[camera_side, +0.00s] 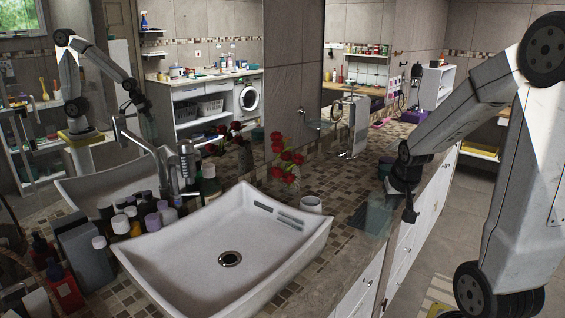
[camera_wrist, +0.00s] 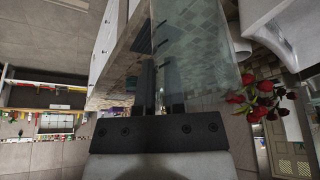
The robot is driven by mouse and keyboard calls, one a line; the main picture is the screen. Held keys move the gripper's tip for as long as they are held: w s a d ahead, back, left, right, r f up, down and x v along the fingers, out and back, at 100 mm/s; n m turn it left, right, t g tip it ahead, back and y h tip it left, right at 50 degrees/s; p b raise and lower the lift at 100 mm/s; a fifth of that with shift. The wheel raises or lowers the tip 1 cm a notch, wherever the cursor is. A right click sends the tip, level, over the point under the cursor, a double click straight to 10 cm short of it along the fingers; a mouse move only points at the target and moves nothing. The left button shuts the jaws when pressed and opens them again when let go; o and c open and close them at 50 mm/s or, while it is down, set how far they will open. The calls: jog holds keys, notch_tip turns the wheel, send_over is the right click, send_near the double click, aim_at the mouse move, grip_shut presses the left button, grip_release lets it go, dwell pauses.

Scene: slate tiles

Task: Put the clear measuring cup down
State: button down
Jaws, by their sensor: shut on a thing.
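The clear measuring cup (camera_side: 373,218) shows as a see-through, greenish shape at the counter's front edge, right of the sink, in the side view. In the wrist view the cup (camera_wrist: 205,50) is large and close, with dark markings on its wall. My gripper (camera_side: 408,207) is beside the cup. In the wrist view my gripper (camera_wrist: 160,88) has its two dark fingers shut on the cup's near side. I cannot tell whether the cup's base touches the counter.
The white sink (camera_side: 270,225) fills the middle of the tiled counter (camera_side: 345,185). A small white cup (camera_side: 311,204) and red roses (camera_side: 287,160) stand behind it. Several bottles (camera_side: 140,215) crowd its left side. A chrome device (camera_side: 350,125) stands farther back.

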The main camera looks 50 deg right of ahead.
jog(key=shift+s+a+r, duration=0.2)
jog(key=shift+s+a, duration=0.15)
jog(key=shift+s, duration=0.15)
jog(key=shift+w, duration=0.15)
dwell(0.3)
jog(key=w+a+r+n+y, duration=0.1)
jog(key=w+a+n, duration=0.3)
jog(key=w+a, duration=0.8)
jog(key=w+a+r+n+t+y, duration=0.1)
jog(key=w+a+n, duration=0.3)
jog(key=w+a, duration=0.9)
jog(key=shift+w+a+r+y, duration=0.3)
jog(key=shift+a+r+y, duration=0.15)
jog(key=shift+r, duration=0.2)
jog(key=shift+w, duration=0.1)
